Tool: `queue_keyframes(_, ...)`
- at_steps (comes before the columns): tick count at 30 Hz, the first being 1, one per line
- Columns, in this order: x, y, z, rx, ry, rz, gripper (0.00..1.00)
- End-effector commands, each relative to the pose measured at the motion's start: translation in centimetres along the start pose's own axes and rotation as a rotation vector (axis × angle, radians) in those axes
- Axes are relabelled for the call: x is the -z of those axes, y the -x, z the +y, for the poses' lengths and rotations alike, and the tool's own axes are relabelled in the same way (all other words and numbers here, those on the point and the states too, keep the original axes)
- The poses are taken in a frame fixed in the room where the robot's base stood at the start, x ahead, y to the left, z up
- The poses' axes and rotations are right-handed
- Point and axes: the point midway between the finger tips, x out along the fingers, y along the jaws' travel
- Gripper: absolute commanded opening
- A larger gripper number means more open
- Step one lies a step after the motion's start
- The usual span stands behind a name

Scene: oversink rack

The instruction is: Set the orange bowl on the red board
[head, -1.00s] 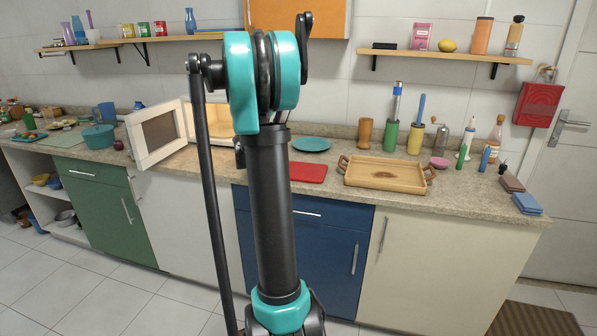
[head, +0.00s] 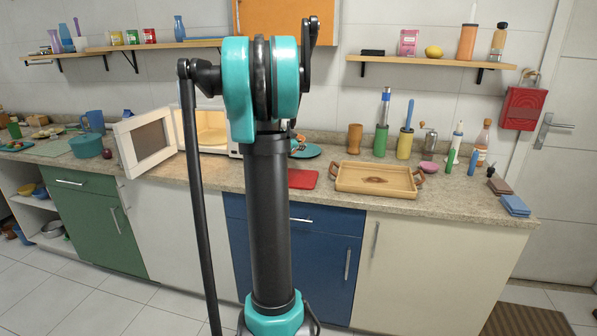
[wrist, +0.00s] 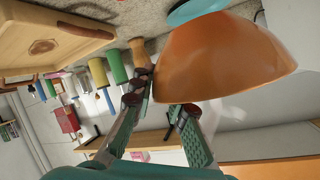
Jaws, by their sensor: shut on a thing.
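The orange bowl (wrist: 222,62) fills the upper right of the wrist view. My gripper (wrist: 163,98) is shut on the bowl's edge, with one finger at each side of it. In the head view my arm hides the bowl and nearly all of the gripper. The red board (head: 303,179) lies flat on the counter just right of my arm, and its visible part is bare. Its left end is hidden behind the arm.
A teal plate (head: 306,151) lies behind the board; it also shows beside the bowl in the wrist view (wrist: 194,11). A wooden tray (head: 376,192) stands right of the board. An open microwave (head: 147,144) stands to the left. Utensil holders (head: 405,145) stand behind the tray.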

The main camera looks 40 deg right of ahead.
Motion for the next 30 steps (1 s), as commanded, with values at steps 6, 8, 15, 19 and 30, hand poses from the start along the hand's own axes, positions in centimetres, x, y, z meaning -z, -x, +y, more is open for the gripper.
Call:
queue_keyframes(6, -3.8, -1.9, 2.2, 0.001, 0.000, 0.000, 0.00)
queue_keyframes(8, -4.5, -2.3, 2.7, 0.001, 0.000, 0.000, 0.00)
queue_keyframes(15, -6.0, -3.0, 3.6, 0.001, 0.000, 0.000, 0.00)
queue_keyframes(19, -7.4, -3.7, 4.4, 0.001, 0.000, 0.000, 0.00)
queue_keyframes(30, -8.5, -4.3, 5.1, 0.001, 0.000, 0.000, 0.00)
